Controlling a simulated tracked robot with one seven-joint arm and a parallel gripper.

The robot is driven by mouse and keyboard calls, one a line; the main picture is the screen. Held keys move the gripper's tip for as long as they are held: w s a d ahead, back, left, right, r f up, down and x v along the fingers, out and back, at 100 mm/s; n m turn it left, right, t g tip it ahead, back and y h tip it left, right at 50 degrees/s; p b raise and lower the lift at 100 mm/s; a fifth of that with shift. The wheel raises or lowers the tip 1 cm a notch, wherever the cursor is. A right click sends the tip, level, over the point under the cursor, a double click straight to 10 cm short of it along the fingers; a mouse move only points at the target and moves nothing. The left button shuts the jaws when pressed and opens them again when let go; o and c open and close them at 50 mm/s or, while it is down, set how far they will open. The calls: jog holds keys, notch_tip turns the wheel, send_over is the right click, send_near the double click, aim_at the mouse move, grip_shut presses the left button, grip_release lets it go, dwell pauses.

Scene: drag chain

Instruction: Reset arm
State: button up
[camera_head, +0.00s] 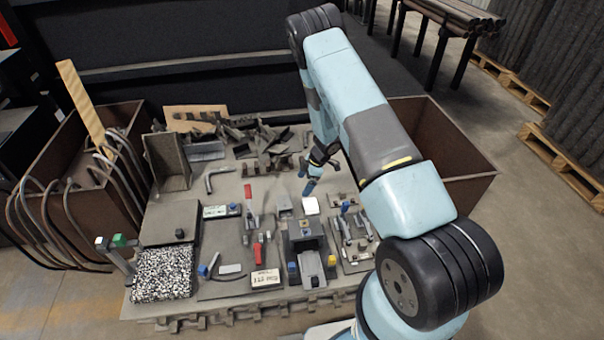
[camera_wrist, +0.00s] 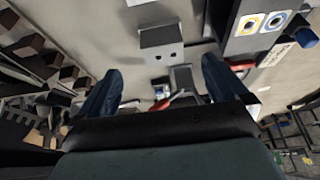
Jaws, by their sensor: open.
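My arm reaches from the lower right over the workbench in the head view. My gripper (camera_head: 313,184) hangs above the bench, right of its middle, pointing down. In the wrist view its two blue fingers (camera_wrist: 163,95) stand wide apart with nothing held between them. Below and beyond the fingers the wrist view shows a grey metal bracket (camera_wrist: 161,40) and a red handle (camera_wrist: 172,101). My forearm hides part of the bench's right side in the head view.
The workbench (camera_head: 222,182) carries fixtures, a red-handled clamp (camera_head: 248,192), a speckled block (camera_head: 163,272) and a pile of dark metal parts (camera_head: 268,142). A brown bin (camera_head: 468,185) stands at the right, another bin (camera_head: 85,212) with bent rods at the left. Pallets (camera_head: 565,165) lie far right.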

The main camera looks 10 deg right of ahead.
jog(key=w+d+r+m+t+h, duration=0.1)
jog(key=w+r+t, duration=0.15)
jog(key=r, duration=0.55)
jog(key=w+d+r+m+t+h, duration=0.15)
jog(key=w+r, duration=0.25)
jog(key=r, duration=0.4)
jog(key=w+d+r+m+t, duration=0.2)
jog(key=w+r, duration=0.1)
jog(key=r, duration=0.5)
jog(key=s+d+r+m+t+h, duration=0.1)
jog(key=s+d+r+m+h, duration=0.15)
jog(key=r, duration=0.75)
jog(key=s+d+r+m+t+h, duration=0.1)
jog(key=s+d+r+m, duration=0.15)
jog(key=r, duration=0.75)
jog(key=s+d+r+m+h, duration=0.1)
jog(key=s+d+r+m, duration=0.15)
jog(key=s+r, duration=0.6)
jog(key=s+d+r+m, duration=0.1)
jog(key=s+r+m, duration=0.2)
jog(key=s+r, duration=0.55)
jog(key=s+a+m+g+y, duration=0.1)
jog(key=s+a, duration=0.1)
jog(key=s, duration=1)
jog(key=s+a+m+g+y, duration=0.1)
jog(key=s+a+m, duration=0.1)
jog(key=s, duration=1.1)
jog(key=shift+a+f, duration=0.15)
jog(key=shift+a, duration=0.35)
